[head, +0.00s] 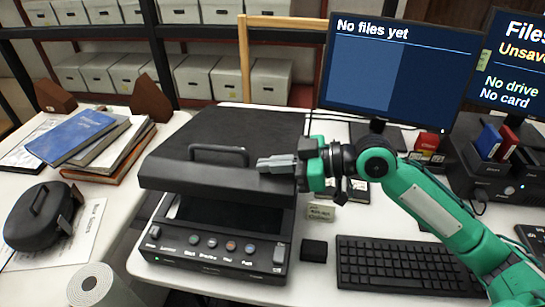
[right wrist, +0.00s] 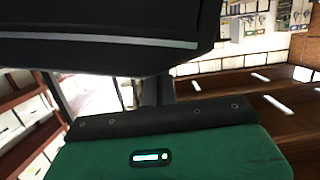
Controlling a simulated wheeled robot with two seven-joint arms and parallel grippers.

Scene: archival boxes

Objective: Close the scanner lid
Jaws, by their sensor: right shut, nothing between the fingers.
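The scanner (head: 213,245) stands on the white table, with a row of buttons along its front. Its black lid (head: 240,122) is partly open: the front edge is raised above the base, leaving a dark gap. A handle (head: 218,149) is on the lid near the front. My right gripper (head: 270,164) is shut and empty at the lid's front right, over or against its top; I cannot tell if it touches. In the right wrist view, a large dark surface fills the top, and I cannot tell for certain what it is. My left gripper is not in view.
A keyboard (head: 400,265) and a small black block (head: 314,250) lie right of the scanner. Monitors (head: 385,65) stand behind. Books (head: 85,135), a round black case (head: 42,215) and a paper roll (head: 92,285) are on the left. Shelves of boxes line the back.

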